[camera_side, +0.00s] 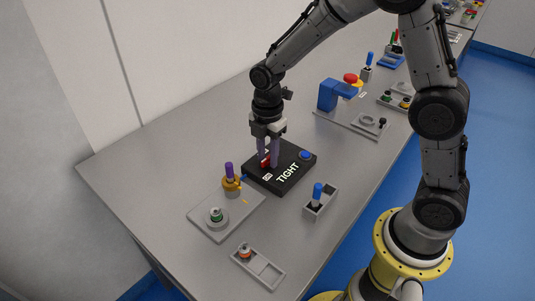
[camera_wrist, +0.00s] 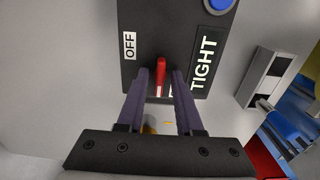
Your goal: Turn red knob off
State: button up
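The red knob (camera_wrist: 160,76) is a narrow bar on a black panel (camera_wrist: 178,28). In the wrist view it stands nearly upright in the picture. A white OFF label (camera_wrist: 130,46) lies up and left of it. My gripper (camera_wrist: 162,74) has its two purple fingers down, one on each side of the knob. A small gap shows on both sides, so the fingers are open around it and not clamped. In the side view the knob (camera_side: 265,161) is partly hidden by my gripper (camera_side: 268,166). A second label by the knob is mostly covered by a finger in the wrist view.
The panel also carries a TIGHT label (camera_side: 288,172) and a blue button (camera_side: 305,155). A blue-handled lever box (camera_side: 320,202) stands to the right. A grey plate with a purple-topped yellow part (camera_side: 231,183) lies to the left. A blue clamp-like fixture (camera_side: 336,94) stands behind.

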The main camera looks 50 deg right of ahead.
grip_shut()
jog(key=m, duration=0.6)
jog(key=shift+m, duration=0.3)
jog(key=m, duration=0.5)
jog(key=shift+r, duration=0.1)
jog(key=m, duration=0.6)
jog(key=shift+m, duration=0.3)
dwell(0.4)
jog(key=shift+o, duration=1.7)
grip_release()
